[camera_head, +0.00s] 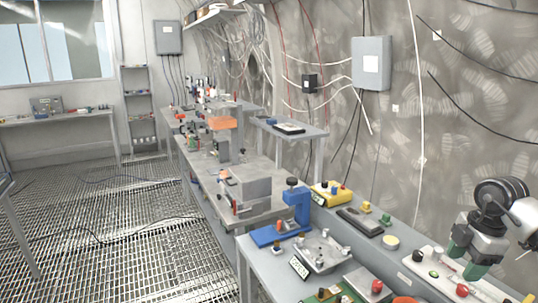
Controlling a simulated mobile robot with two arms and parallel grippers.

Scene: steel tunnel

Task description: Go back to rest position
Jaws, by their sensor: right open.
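My right gripper (467,262) is at the lower right, above the near workbench. Its dark green fingers point down and stand apart, with no held object visible between them. Below it lies a pale panel (425,271) with small coloured knobs, partly hidden by the gripper. My left gripper is not in view.
The near bench holds a blue stand (297,208), a metal plate fixture (325,250), a yellow box (330,194), and a red-and-grey block (368,287). More benches run along the rough wall, with a grey wall box (370,63). The grated floor (110,225) at left is mostly clear, with loose cables.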

